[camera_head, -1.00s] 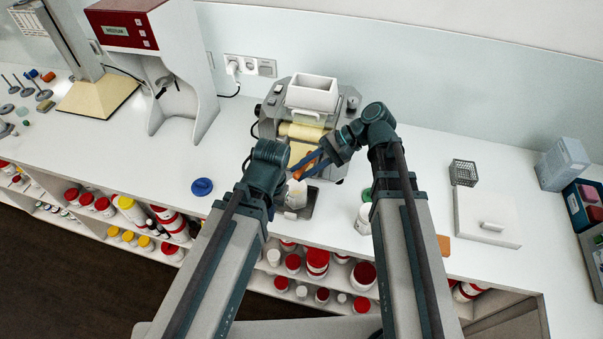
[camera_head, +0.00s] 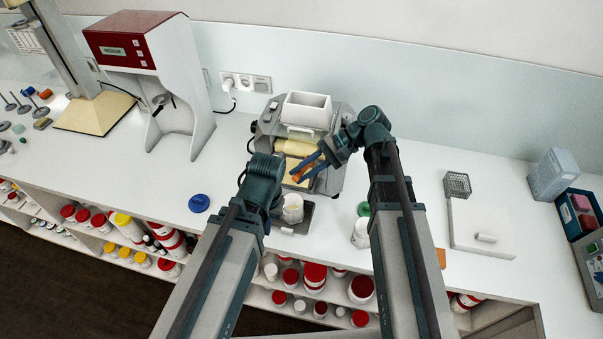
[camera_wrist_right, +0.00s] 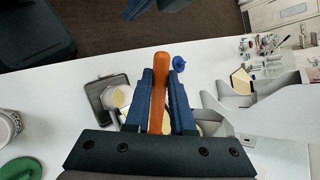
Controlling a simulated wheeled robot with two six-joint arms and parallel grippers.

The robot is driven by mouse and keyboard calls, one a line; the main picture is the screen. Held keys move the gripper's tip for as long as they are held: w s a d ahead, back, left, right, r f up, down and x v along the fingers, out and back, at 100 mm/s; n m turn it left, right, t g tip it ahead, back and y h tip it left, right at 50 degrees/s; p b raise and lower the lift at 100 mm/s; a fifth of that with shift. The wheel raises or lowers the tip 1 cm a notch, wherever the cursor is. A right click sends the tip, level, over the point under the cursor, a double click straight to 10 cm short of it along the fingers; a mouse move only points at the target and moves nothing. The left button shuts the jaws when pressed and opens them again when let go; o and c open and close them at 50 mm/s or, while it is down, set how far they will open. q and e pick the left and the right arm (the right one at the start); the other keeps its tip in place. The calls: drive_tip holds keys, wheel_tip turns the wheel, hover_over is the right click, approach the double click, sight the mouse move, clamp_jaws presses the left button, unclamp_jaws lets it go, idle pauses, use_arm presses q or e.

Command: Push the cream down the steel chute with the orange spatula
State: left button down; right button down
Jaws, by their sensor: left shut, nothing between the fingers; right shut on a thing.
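The mill (camera_head: 268,128) stands at the back of the bench, with a white hopper (camera_head: 307,110) on top and pale yellow cream (camera_head: 298,148) over its rollers and front. My right gripper (camera_head: 308,166) is in front of the mill, shut on the orange spatula (camera_head: 299,174); the right wrist view shows the spatula (camera_wrist_right: 158,88) between its blue fingers. The steel chute is mostly hidden by the spatula and gripper. A white jar (camera_head: 292,209) stands on a dark tray (camera_head: 304,221) below the mill front. My left gripper (camera_head: 264,172) is left of the jar, shut and empty, its fingertips mostly hidden.
A blue lid (camera_head: 199,203) lies left of my left gripper. A white jar (camera_head: 360,235) and a green lid (camera_head: 363,209) are by my right arm. A wire basket (camera_head: 457,184) and a white slab (camera_head: 482,228) lie farther right. Jars fill the shelf below.

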drive_tip(key=r+p, duration=0.1)
drive_tip(key=s+r+p, duration=0.1)
drive_tip(key=r+p, duration=0.1)
drive_tip(key=s+r+p, duration=0.1)
drive_tip(key=r+p, duration=0.1)
drive_tip(key=shift+s+a+r, duration=0.15)
drive_tip(key=shift+a+r, duration=0.05)
drive_tip(key=shift+a, duration=0.15)
drive_tip(key=shift+p, duration=0.3)
drive_tip(key=r+p, duration=0.1)
drive_tip(key=s+r+p, duration=0.1)
drive_tip(key=shift+a+r+p, duration=0.15)
drive_tip(key=shift+r+p, duration=0.15)
drive_tip(key=shift+r, duration=0.05)
drive_tip(key=shift+f, duration=0.1)
idle(0.4)
